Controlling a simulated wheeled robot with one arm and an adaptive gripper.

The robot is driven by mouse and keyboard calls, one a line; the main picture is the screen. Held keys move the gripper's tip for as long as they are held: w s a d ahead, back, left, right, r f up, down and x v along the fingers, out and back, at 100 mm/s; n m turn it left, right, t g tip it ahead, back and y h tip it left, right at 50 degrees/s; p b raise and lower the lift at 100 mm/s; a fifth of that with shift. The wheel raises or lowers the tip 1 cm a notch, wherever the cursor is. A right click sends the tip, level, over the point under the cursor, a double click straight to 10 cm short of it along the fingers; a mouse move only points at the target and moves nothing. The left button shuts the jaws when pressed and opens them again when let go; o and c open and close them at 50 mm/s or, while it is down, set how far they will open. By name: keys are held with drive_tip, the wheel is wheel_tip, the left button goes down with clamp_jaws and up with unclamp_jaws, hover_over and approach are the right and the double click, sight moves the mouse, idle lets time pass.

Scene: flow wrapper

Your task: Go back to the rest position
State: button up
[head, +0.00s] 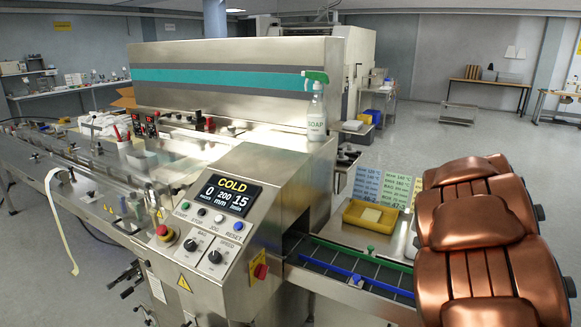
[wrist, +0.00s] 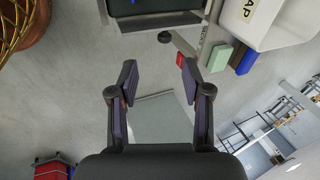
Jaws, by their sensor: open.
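My gripper (wrist: 159,75) shows in the wrist view with its two dark fingers spread apart and nothing between them. Grey floor and a pale grey flat shape (wrist: 160,120) lie behind the fingers, and neither finger touches anything. My gripper is not visible in the head view. The flow wrapper (head: 240,75) stands in the head view, and its panel display (head: 232,196) reads COLD, 0, 200 mm and 15.
A yellow tray (head: 352,222) with a pale block stands beside the outfeed conveyor (head: 345,262). A soap spray bottle (head: 316,115) stands on the wrapper. In the wrist view, a white labelled bin (wrist: 285,30) is at upper right. Open floor (head: 440,130) lies behind.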

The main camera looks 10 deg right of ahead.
drive_tip(key=s+a+r+n+y, duration=0.1)
drive_tip(key=s+a+n, duration=0.2)
drive_tip(key=a, duration=0.3)
drive_tip(key=s+a+r+n+y, duration=0.1)
drive_tip(key=s+a+n, duration=0.25)
drive_tip(key=a, duration=0.35)
drive_tip(key=s+a+n+g, duration=0.2)
drive_tip(key=s+a+n, duration=0.6)
drive_tip(key=s, duration=0.3)
drive_tip(key=s+a+n+g+y, duration=0.1)
drive_tip(key=s+a+n+g, duration=0.1)
drive_tip(key=s+a+n, duration=0.7)
drive_tip(key=shift+s+a+f+n+g+y, duration=0.3)
drive_tip(key=shift+s+n, duration=0.35)
drive_tip(key=shift+s, duration=0.85)
drive_tip(key=shift+d, duration=0.1)
